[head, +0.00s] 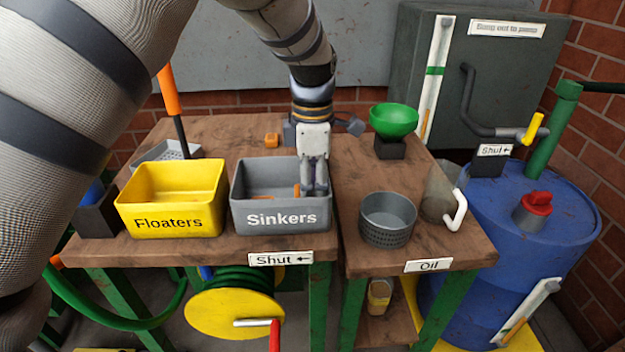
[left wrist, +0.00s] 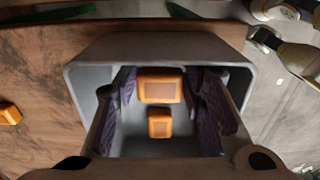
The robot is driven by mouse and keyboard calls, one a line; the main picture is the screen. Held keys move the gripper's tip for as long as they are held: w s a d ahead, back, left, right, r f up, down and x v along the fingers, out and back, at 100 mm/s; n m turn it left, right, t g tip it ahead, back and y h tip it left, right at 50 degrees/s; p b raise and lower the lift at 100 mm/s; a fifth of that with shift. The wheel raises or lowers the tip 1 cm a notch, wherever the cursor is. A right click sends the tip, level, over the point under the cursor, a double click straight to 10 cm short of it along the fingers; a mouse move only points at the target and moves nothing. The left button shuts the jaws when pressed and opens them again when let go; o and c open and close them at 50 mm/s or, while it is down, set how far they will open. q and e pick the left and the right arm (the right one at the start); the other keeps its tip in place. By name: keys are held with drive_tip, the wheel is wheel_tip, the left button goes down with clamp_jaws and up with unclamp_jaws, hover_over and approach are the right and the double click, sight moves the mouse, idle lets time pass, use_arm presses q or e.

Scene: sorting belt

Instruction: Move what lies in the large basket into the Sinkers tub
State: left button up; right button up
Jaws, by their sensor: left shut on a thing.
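The grey Sinkers tub (head: 281,218) stands on the left bench. My left gripper (head: 315,190) points down inside it, by its right side. In the left wrist view its fingers (left wrist: 161,90) are shut on an orange block (left wrist: 161,86). A second, smaller-looking orange block (left wrist: 159,124) lies in the tub beside it. A round grey perforated basket (head: 387,222) on the right bench looks empty. My right gripper is not in view.
The yellow Floaters tub (head: 170,199) stands left of the Sinkers tub. Another orange block (head: 271,140) lies on the bench behind. A gap separates the benches.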

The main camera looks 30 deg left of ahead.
use_arm(q)
drive_tip(key=o, duration=1.1)
wheel_tip(320, 180, up, 13)
